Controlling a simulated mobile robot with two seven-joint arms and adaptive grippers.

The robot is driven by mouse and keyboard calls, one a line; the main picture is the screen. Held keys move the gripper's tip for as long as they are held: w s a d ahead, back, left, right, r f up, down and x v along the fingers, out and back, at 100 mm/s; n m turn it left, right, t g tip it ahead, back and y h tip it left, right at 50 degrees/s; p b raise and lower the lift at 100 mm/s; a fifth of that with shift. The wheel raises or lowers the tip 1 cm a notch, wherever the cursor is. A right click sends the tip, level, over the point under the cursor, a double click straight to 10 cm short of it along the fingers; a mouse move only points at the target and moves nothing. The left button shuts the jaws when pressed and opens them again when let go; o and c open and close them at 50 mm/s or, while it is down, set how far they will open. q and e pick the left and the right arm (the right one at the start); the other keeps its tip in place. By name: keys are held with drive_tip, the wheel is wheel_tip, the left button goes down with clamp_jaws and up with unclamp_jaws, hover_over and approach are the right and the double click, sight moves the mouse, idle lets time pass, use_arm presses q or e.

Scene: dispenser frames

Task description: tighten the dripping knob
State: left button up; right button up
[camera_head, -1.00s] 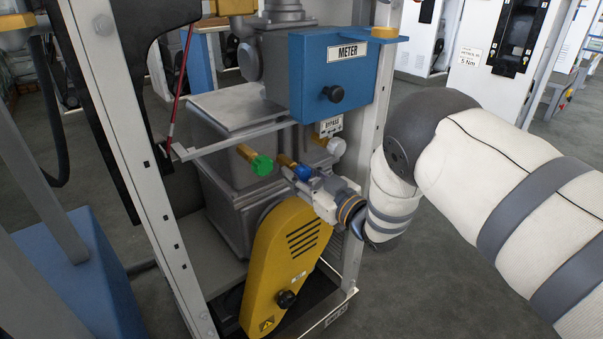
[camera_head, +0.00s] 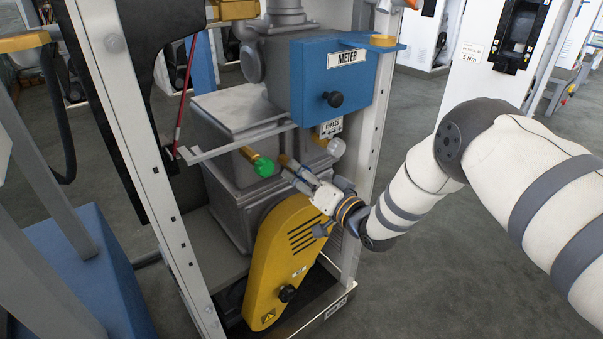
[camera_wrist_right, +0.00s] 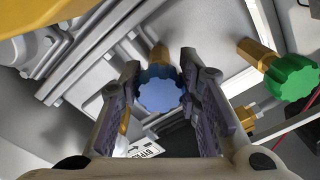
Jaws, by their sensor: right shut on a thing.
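Three knobs sit on brass stems in a row on the grey machine. The green knob (camera_head: 264,167) is on the left in the head view and at the right in the wrist view (camera_wrist_right: 292,78). The blue knob (camera_wrist_right: 161,92) is in the middle; in the head view my gripper mostly hides it. The white knob (camera_head: 336,147) is on the right. My right gripper (camera_head: 302,176) is shut on the blue knob, with a finger on each side of it in the wrist view. I cannot see a drip at any knob. My left gripper is not in view.
A blue meter box (camera_head: 340,85) with a black knob is above the knobs. A yellow guard (camera_head: 280,262) is below them. White frame posts (camera_head: 140,170) stand on both sides. Open floor lies at the right.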

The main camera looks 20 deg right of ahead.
drive_tip(key=shift+m, duration=0.8)
drive_tip(key=shift+f, duration=0.1)
drive_tip(key=o, duration=1.2)
drive_tip(key=shift+c, duration=0.2)
drive_tip(key=shift+s, duration=0.1)
drive_tip(key=v, duration=1.2)
